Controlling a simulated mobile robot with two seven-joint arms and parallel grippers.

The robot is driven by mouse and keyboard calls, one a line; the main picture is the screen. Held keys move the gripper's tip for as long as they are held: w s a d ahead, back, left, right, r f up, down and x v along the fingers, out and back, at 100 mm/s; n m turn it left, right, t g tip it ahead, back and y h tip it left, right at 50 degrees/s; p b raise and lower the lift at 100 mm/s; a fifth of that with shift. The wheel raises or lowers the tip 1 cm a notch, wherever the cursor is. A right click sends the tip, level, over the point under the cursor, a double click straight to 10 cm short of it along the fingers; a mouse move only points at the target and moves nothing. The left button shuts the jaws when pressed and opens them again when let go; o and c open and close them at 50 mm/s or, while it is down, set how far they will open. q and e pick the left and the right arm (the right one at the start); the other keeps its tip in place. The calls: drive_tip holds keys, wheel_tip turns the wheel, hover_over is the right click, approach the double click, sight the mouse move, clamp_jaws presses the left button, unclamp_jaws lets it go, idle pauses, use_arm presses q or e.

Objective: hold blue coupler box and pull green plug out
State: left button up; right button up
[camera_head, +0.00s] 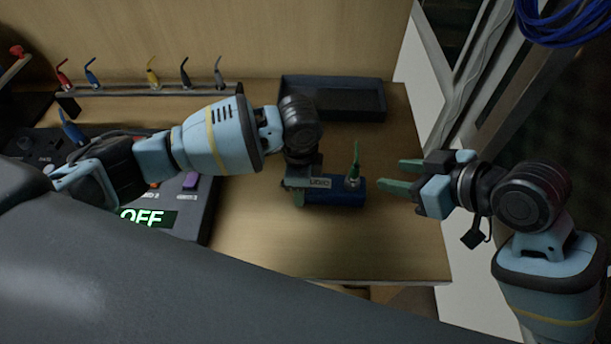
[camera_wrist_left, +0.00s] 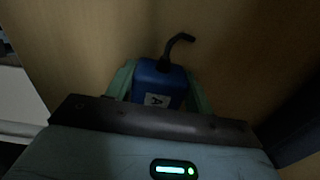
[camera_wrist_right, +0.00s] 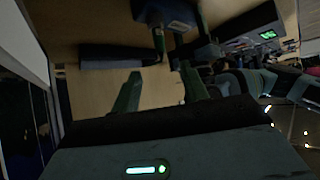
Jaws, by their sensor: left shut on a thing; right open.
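The blue coupler box (camera_head: 345,194) lies on the wooden table, with the green plug (camera_head: 355,165) standing up at its right end. My left gripper (camera_head: 297,188) is shut on the box's left part. In the left wrist view the blue box (camera_wrist_left: 158,82) sits between both fingers, with a label and a black cable end on it. My right gripper (camera_head: 388,175) is open and empty, just right of the plug and apart from it.
A dark tray (camera_head: 345,113) stands behind the box. A rack (camera_head: 130,91) with several coloured plugs runs along the back left. A control panel (camera_head: 190,207) reading OFF is at left. The table front is clear; a window frame borders the right.

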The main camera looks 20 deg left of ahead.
sight(357, 161)
drive_tip(key=w+a+r+m+g+h, duration=0.1)
drive_tip(key=a+h, duration=0.1)
drive_tip(key=a, duration=0.1)
drive_tip(key=w+a+r+m+g+h, duration=0.1)
drive_tip(key=a+m+g+h, duration=0.1)
drive_tip(key=w+a+m+g+h, duration=0.2)
drive_tip(key=a+h, duration=0.1)
drive_tip(key=shift+a+r, duration=0.35)
drive_tip(key=shift+r, duration=0.05)
drive_tip(key=shift+w+d+r+m+h, duration=0.15)
drive_tip(key=shift+w+r+m+h, duration=0.05)
drive_tip(key=shift+r+m+h, duration=0.25)
drive_tip(key=shift+w+d+r+m+h, duration=0.1)
drive_tip(key=shift+w+r+m+h, duration=0.1)
drive_tip(key=shift+r+m+h, duration=0.2)
drive_tip(key=shift+f, duration=0.1)
wheel_tip(357, 161, down, 12)
clamp_jaws()
idle(0.3)
